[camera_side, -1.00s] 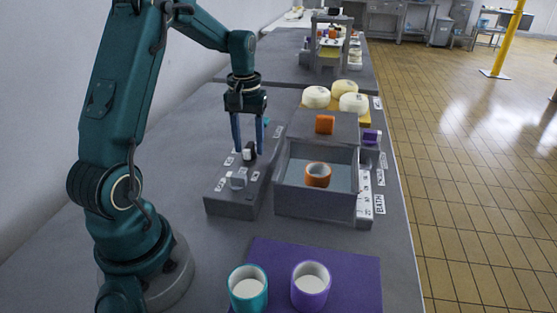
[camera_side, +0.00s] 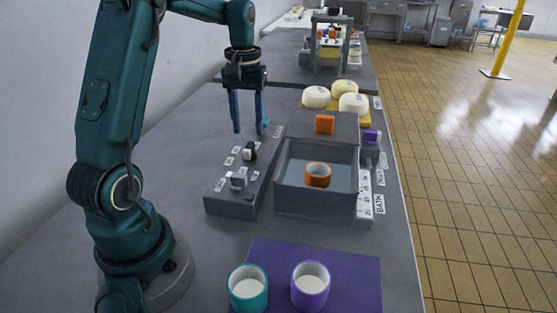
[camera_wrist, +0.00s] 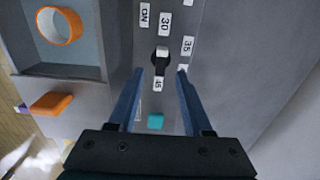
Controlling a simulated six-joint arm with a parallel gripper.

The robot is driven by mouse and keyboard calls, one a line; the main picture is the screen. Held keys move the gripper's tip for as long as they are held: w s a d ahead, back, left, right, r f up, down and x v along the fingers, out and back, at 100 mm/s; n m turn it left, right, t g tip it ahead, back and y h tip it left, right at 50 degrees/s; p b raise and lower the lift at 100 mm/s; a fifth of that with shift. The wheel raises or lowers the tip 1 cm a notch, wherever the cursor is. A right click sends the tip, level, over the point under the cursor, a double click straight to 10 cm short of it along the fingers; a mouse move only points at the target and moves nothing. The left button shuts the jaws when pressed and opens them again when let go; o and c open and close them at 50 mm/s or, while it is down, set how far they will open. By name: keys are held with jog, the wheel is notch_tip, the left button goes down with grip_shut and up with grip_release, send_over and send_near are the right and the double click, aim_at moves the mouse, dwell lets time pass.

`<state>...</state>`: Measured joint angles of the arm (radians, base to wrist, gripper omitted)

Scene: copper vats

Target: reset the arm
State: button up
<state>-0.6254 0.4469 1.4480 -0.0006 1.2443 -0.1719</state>
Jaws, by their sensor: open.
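My gripper (camera_side: 246,133) is open and empty, with its two blue fingers pointing down above the far part of the grey control panel (camera_side: 230,203). In the wrist view my gripper (camera_wrist: 160,72) has its fingers apart on either side of a black and white knob (camera_wrist: 160,60), which lies beyond the fingertips. In the side view this knob (camera_side: 249,152) sits on the panel below the fingers, apart from them. A second, grey knob (camera_side: 237,180) is nearer on the panel. A teal block (camera_wrist: 155,121) shows between the fingers in the wrist view.
A grey bath (camera_side: 315,198) holding an orange ring-shaped cup (camera_side: 317,175) stands right of the panel. An orange block (camera_side: 325,124) sits behind it. White cheeses (camera_side: 344,89) stand farther back. Teal (camera_side: 248,290) and purple cups (camera_side: 310,287) stand on a purple mat (camera_side: 265,255) in front.

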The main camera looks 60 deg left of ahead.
jog(key=s+d+r+m+t, duration=0.3)
jog(key=d+r+m, duration=0.35)
jog(key=d, duration=0.65)
jog(key=s+d+f+m+t, duration=0.2)
jog(key=s+d, duration=0.4)
jog(key=s, duration=0.2)
jog(key=shift+s+f+m+t, duration=0.2)
jog(key=shift+s+m+t, duration=0.1)
jog(key=shift+s+m, duration=0.05)
